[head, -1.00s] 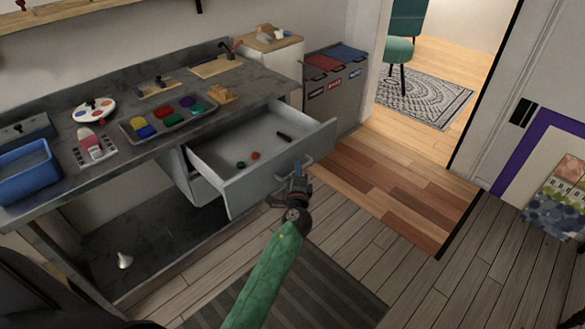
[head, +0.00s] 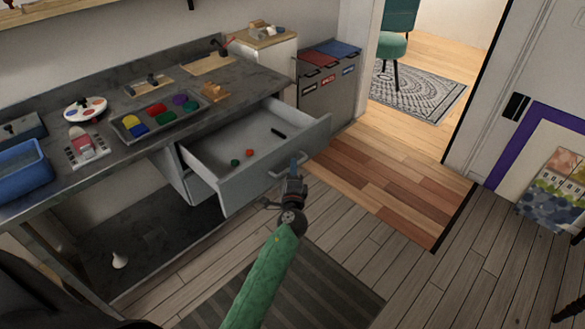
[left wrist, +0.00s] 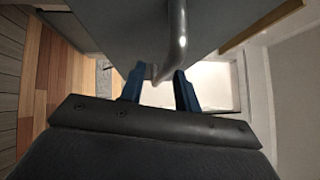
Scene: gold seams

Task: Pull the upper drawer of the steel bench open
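The upper drawer (head: 240,178) of the grey steel bench (head: 60,165) stands pulled well out, its inside showing. Its bar handle (head: 281,171) is on the front face. My left gripper (head: 295,163) is at the right part of this handle. In the left wrist view the two blue fingers of my left gripper (left wrist: 159,88) are spread apart, and the curved grey handle (left wrist: 178,45) shows in the gap between them. I cannot tell whether either finger touches it. My right gripper is not in view.
The drawer holds a dark bar (head: 278,133), a red piece (head: 250,153) and a green piece (head: 235,162). A paint tray (head: 126,137) and a blue bin (head: 22,180) are on the bench. Sorting bins (head: 328,97) stand behind the drawer.

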